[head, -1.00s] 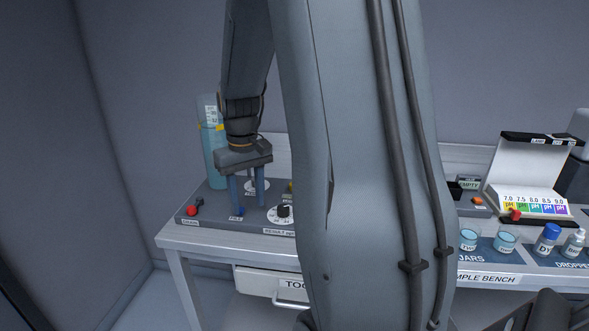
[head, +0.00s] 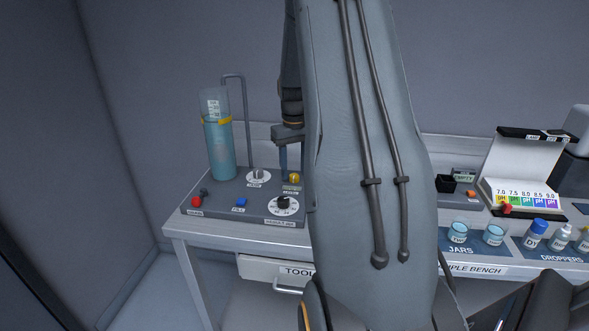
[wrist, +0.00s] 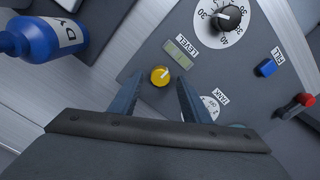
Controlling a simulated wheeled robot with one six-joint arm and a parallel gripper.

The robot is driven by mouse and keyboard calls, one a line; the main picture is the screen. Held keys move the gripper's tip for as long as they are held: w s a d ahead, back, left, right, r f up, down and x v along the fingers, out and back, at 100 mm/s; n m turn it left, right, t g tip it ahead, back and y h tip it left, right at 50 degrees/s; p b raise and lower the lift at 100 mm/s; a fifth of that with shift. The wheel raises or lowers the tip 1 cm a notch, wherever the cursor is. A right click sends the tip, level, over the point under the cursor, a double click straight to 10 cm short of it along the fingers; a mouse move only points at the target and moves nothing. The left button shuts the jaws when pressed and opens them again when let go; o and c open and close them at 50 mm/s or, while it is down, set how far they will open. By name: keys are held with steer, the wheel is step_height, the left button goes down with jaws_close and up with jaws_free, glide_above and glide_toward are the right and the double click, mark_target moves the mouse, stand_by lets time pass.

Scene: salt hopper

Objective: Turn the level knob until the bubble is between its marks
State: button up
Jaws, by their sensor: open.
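The yellow level knob (wrist: 160,75) sits on the grey panel beside the "LEVEL" label. It also shows at the panel's right side in the head view (head: 294,177). The pale green level vial (wrist: 181,52) lies next to the knob; its bubble and marks are too small to make out. My gripper (wrist: 160,79) is open and empty, its two blue-grey fingertips to either side of the knob in the wrist view. I cannot tell whether they touch it. In the head view my gripper (head: 283,160) is partly hidden by my arm.
A black-knobbed white dial (head: 283,204), a blue fill button (head: 240,202), a red-knobbed control (head: 197,201) and a tank dial (head: 258,176) share the panel. A tall blue-liquid cylinder (head: 220,150) stands behind. A blue bottle (wrist: 40,38) shows at the wrist view's left.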

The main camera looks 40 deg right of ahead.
mark_target(294, 176)
steer(key=shift+f, duration=0.55)
steer(key=c, duration=1)
steer(key=shift+m, duration=1.3)
steer(key=shift+c, duration=0.2)
steer(key=o, duration=1)
steer(key=shift+o, duration=0.2)
steer(key=shift+r+b, duration=1)
steer(key=shift+r, duration=2.95)
steer(key=shift+a, duration=0.1)
